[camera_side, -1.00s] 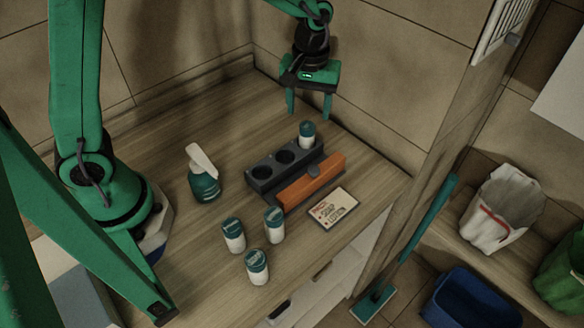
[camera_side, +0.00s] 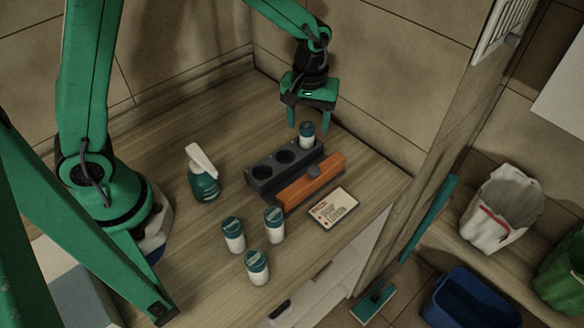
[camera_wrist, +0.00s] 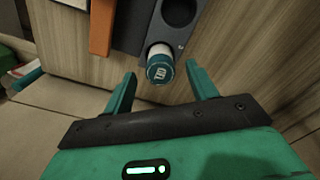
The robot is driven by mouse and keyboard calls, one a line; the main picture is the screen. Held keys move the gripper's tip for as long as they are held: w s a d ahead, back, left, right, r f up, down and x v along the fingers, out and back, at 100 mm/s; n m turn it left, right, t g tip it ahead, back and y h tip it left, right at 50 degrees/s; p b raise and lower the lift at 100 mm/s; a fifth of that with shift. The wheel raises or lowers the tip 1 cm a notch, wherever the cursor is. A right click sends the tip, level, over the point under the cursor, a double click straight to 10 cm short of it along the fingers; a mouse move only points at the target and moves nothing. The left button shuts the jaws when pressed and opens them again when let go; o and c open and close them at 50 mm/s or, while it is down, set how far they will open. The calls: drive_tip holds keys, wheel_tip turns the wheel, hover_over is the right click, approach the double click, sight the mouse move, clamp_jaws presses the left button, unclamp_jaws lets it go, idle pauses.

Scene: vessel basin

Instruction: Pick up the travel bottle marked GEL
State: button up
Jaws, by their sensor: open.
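A white travel bottle with a teal cap (camera_side: 307,130) stands upright in the far right hole of a dark rack (camera_side: 262,172). In the wrist view its cap (camera_wrist: 160,70) carries pale lettering that I cannot read for sure. My gripper (camera_side: 309,118) is open and empty just above this bottle. In the wrist view the fingers (camera_wrist: 160,78) are on either side of the cap, apart from it. Three similar bottles stand on the bench in front: a left one (camera_side: 233,236), a right one (camera_side: 274,226) and a front one (camera_side: 256,268). Their labels are too small to read.
The rack's other two holes look empty. An orange bar (camera_side: 312,182) lies along its front side. A printed card (camera_side: 334,208) lies to its right, a teal spray bottle (camera_side: 204,180) stands to its left. Tiled walls close in the back corner.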

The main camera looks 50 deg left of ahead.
sight(307, 139)
drive_tip(key=shift+f, duration=1.95)
drive_tip(key=shift+c, duration=0.5)
drive_tip(key=c, duration=1)
